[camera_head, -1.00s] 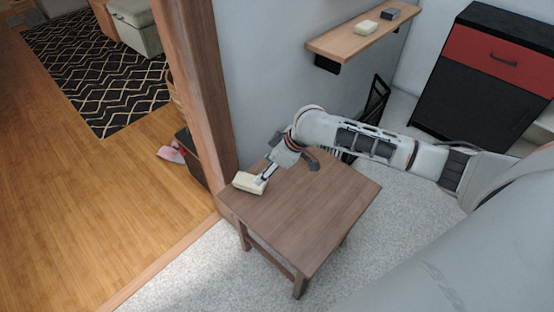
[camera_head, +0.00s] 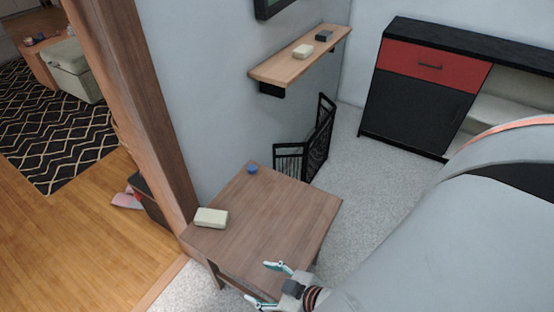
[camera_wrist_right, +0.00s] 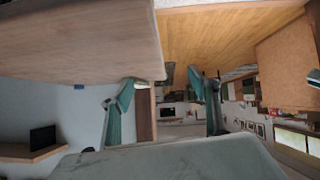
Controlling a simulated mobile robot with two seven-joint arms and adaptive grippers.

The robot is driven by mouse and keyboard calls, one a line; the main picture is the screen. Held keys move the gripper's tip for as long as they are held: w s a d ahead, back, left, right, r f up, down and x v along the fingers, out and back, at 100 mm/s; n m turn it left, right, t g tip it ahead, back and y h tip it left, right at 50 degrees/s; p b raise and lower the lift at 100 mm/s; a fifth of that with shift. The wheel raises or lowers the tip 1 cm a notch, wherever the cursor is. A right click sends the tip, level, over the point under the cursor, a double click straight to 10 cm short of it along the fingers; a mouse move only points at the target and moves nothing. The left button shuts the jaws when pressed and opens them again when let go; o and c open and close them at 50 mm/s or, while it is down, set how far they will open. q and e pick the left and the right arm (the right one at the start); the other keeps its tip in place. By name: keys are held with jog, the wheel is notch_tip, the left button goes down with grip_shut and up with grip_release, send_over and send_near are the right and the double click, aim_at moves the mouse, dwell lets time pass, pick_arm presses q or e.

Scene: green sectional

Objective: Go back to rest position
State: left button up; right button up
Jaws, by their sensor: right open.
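My right gripper (camera_head: 262,284) is open and empty at the front edge of the small wooden table (camera_head: 270,222), at the bottom of the head view. In the right wrist view its two teal fingers (camera_wrist_right: 165,88) stand apart with nothing between them. The table's wood surface (camera_wrist_right: 75,40) fills the upper left there. A pale yellow block (camera_head: 211,218) lies on the table's left corner, clear of the gripper. My left gripper is not in view.
A small blue round object (camera_head: 252,169) sits at the table's back corner. A wall shelf (camera_head: 275,70) holds a pale block (camera_head: 303,51) and a dark block (camera_head: 324,35). A black rack (camera_head: 318,140) stands behind the table. A black and red cabinet (camera_head: 420,95) is at the back right.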

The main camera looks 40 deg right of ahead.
jog(key=shift+s+d+r+h, duration=0.1)
jog(key=shift+s+d+h, duration=0.2)
jog(key=shift+s+d, duration=0.4)
jog(key=shift+s+d+h, duration=0.3)
jog(key=shift+s+d, duration=0.15)
jog(key=shift+s, duration=0.35)
